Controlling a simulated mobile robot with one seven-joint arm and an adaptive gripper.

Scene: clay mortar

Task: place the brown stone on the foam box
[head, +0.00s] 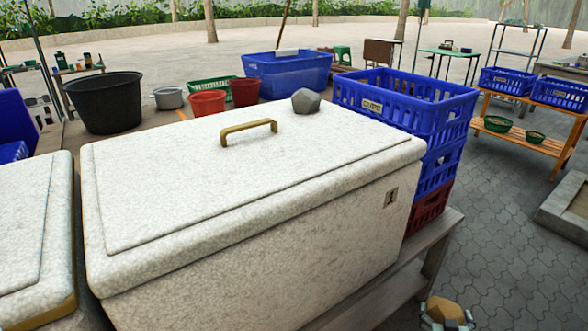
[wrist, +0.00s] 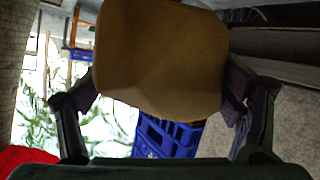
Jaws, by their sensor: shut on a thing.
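The brown stone (wrist: 158,48) fills the upper middle of the wrist view. My gripper (wrist: 160,92) is shut on it, with a dark finger at each side. The foam box (head: 250,255) is the large white speckled box across the middle of the head view. Its lid is on and has a tan handle (head: 249,131). A grey stone (head: 306,101) lies on the lid's far right corner.
Stacked blue crates (head: 405,98) stand against the box's right side. A second white box (head: 35,230) is at left. Most of the lid is clear.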

